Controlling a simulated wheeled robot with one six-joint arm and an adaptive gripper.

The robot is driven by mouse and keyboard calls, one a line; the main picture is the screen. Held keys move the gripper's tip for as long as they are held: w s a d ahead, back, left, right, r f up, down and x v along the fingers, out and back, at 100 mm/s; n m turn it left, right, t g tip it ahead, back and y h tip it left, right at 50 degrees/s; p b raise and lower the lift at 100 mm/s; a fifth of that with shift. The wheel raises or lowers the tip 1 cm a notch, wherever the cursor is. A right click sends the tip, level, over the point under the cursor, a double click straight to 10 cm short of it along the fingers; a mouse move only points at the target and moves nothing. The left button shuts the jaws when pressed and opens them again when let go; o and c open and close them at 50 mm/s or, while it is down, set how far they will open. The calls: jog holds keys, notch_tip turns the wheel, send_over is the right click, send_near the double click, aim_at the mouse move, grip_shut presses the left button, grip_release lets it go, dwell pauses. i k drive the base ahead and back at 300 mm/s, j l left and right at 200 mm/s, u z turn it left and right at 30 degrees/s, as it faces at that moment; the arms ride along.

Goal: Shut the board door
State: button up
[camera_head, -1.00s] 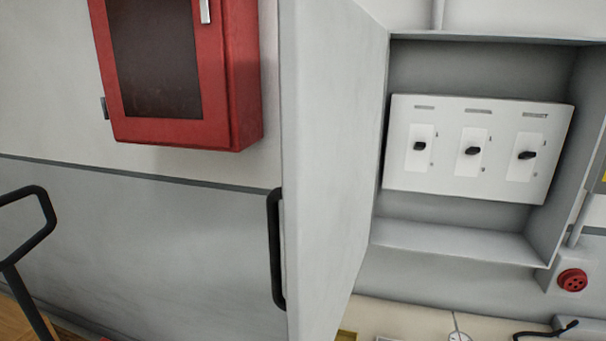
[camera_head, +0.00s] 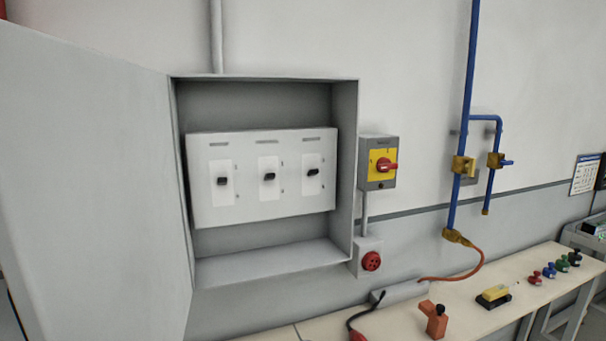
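The board is a grey wall box (camera_head: 345,170) with a white panel (camera_head: 262,205) inside that carries three black switches. Its grey door (camera_head: 95,190) stands wide open, hinged on the box's left side and swung out toward me. The door fills the left of the view. Its handle, on the outer face, is hidden now. My gripper is not in view.
Right of the box are a yellow and red rotary switch (camera_head: 380,164) and a red socket (camera_head: 371,261). Blue pipes (camera_head: 467,120) run down the wall. Below, a bench (camera_head: 530,295) holds an orange block (camera_head: 435,318), a yellow-topped item (camera_head: 494,296) and several small coloured pieces.

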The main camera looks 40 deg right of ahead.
aim_at(93, 244)
jog(key=i+j, duration=0.65)
jog(key=i, duration=0.15)
